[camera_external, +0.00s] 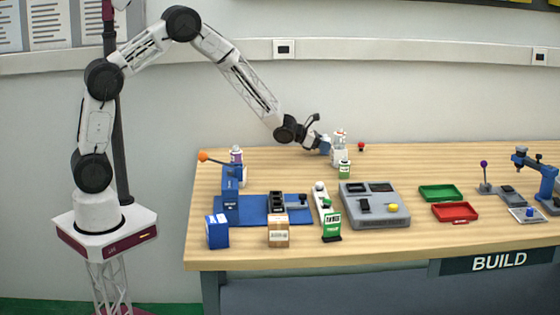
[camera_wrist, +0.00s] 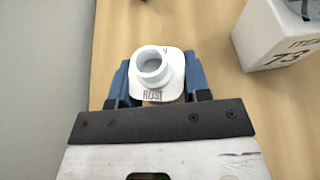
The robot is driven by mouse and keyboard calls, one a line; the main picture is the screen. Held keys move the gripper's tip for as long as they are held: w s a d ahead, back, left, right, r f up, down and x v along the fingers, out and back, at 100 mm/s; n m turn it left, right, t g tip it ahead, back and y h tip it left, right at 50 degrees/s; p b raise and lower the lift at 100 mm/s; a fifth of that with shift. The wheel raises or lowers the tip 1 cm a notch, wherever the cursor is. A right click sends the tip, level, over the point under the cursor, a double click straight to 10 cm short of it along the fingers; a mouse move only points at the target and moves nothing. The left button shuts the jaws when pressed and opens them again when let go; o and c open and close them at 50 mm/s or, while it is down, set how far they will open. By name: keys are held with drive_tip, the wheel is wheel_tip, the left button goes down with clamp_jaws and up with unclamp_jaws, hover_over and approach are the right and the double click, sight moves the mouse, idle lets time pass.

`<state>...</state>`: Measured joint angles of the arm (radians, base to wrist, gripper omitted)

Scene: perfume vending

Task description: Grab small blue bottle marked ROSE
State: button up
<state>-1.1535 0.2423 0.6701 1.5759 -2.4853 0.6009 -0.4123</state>
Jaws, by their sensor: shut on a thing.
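In the wrist view a small whitish bottle with a round open-looking neck (camera_wrist: 153,66) stands between the blue fingers of my gripper (camera_wrist: 157,78). The fingers are shut on its two sides. Dark lettering shows on its near face, but I cannot read it surely as ROSE. Its visible top looks white, not blue. In the external view my gripper (camera_external: 325,144) is low at the back of the table, left of a group of white bottles (camera_external: 340,150). The held bottle is not clearly distinguishable there, and I cannot tell whether it touches the table.
A white block-like container marked 73 (camera_wrist: 275,38) stands close on the right in the wrist view. A grey machine (camera_external: 374,206) stands nearer the front.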

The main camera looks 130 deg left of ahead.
sight(324, 135)
wheel_tip(324, 135, up, 3)
drive_tip(key=shift+f, duration=0.2)
drive_tip(key=shift+s+d+r, duration=0.1)
drive_tip(key=shift+d+r, duration=0.1)
drive_tip(key=shift+r, duration=0.1)
drive_tip(key=s+d, duration=0.2)
drive_tip(key=d, duration=0.2)
drive_tip(key=s+d+r, duration=0.1)
drive_tip(key=s+d, duration=0.2)
drive_tip(key=d, duration=0.2)
drive_tip(key=s+d, duration=0.2)
drive_tip(key=d, duration=0.2)
drive_tip(key=shift+s+d+r, duration=0.2)
drive_tip(key=shift+s+d, duration=0.05)
drive_tip(key=shift+d, duration=0.05)
drive_tip(key=shift+w, duration=0.1)
